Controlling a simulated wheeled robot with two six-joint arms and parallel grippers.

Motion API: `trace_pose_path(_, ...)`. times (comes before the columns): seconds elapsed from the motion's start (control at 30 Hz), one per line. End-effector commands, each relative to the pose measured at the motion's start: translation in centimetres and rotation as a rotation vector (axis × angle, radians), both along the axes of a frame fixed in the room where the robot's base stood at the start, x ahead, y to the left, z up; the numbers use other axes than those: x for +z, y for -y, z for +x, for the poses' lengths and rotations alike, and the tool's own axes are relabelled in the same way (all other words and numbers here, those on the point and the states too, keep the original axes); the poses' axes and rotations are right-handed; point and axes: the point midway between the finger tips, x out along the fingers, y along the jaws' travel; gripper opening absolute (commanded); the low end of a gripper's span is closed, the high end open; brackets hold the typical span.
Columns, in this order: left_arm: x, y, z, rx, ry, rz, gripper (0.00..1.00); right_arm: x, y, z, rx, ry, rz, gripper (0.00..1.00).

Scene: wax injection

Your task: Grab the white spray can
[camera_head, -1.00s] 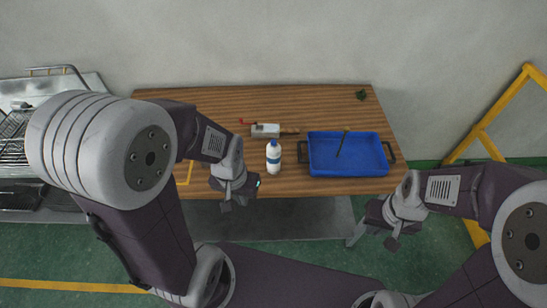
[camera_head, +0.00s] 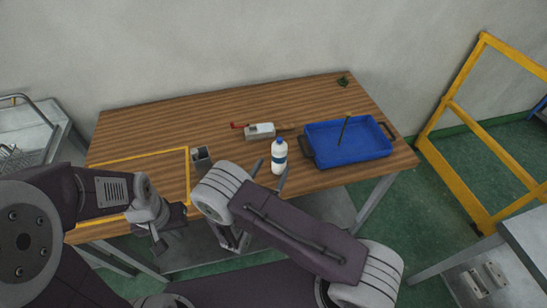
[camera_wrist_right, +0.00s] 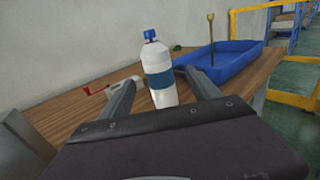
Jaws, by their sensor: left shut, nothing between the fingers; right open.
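The white spray can (camera_head: 279,158), a white bottle shape with a blue cap and a blue band, stands upright near the front edge of the wooden table. It also shows in the right wrist view (camera_wrist_right: 159,76). My right gripper (camera_head: 270,173) is open at the table's front edge, with one finger on each side of the can in both views. In the right wrist view the gripper (camera_wrist_right: 157,84) has the can between or just beyond its fingertips; I cannot tell how deep it is. My left gripper (camera_head: 160,238) is shut and empty, at the front left of the table.
A blue tray (camera_head: 318,157) with a thin upright tool in it is right of the can. A small grey-white item with a red handle (camera_head: 260,131) lies behind the can. A yellow outline (camera_head: 140,157) marks the table's left part. A yellow frame (camera_head: 450,140) stands at right.

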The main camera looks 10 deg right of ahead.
Motion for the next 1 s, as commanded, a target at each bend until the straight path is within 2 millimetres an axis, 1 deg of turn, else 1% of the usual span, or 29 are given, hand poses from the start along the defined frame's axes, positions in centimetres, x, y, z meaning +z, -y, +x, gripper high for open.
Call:
trace_pose_path(0.03, 0.5, 0.0, 0.0, 0.000, 0.000, 0.000, 0.00, 0.3, 0.7, 0.7, -0.006, 0.001, 0.001, 0.72)
trace_pose_path(0.13, 0.8, 0.0, 0.0, 0.000, 0.000, 0.000, 0.00, 0.2, 1.5, 1.8, -0.007, -0.001, 0.001, 0.72)
trace_pose_path(0.3, 0.9, 0.0, 0.0, 0.001, 0.000, 0.000, 0.00, 0.1, 1.9, 2.4, -0.005, 0.000, 0.001, 0.72)
trace_pose_path(0.37, 1.3, 0.0, 0.0, 0.001, 0.000, 0.000, 0.00, 0.3, 2.2, 3.0, -0.007, -0.001, 0.003, 0.72)
trace_pose_path(0.5, 2.3, 0.0, 0.0, 0.001, 0.000, 0.000, 0.00, 0.5, 3.7, 5.2, -0.010, 0.000, 0.002, 0.72)
trace_pose_path(0.6, 2.4, 0.0, 0.0, 0.001, 0.000, 0.000, 0.00, 0.3, 4.4, 6.3, -0.007, -0.001, 0.002, 0.72)
trace_pose_path(0.7, 2.4, 0.0, 0.0, 0.001, 0.000, 0.000, 0.00, 0.2, 4.7, 6.7, -0.006, -0.002, 0.001, 0.72)
trace_pose_path(0.87, 2.3, 0.0, 0.0, 0.001, 0.000, 0.000, 0.00, 0.1, 4.6, 6.7, -0.005, -0.002, 0.001, 0.72)
trace_pose_path(0.9, 2.3, 0.0, 0.0, 0.001, 0.000, 0.000, 0.00, 0.1, 4.6, 6.7, -0.005, -0.002, 0.001, 0.61)
trace_pose_path(0.97, 2.3, 0.0, 0.0, 0.001, 0.000, 0.000, 0.00, 0.1, 4.6, 6.7, -0.005, -0.002, 0.001, 0.44)
trace_pose_path(1.0, 2.3, 0.0, 0.0, 0.001, 0.000, 0.000, 0.00, 0.1, 4.6, 6.7, -0.005, -0.002, 0.001, 0.33)
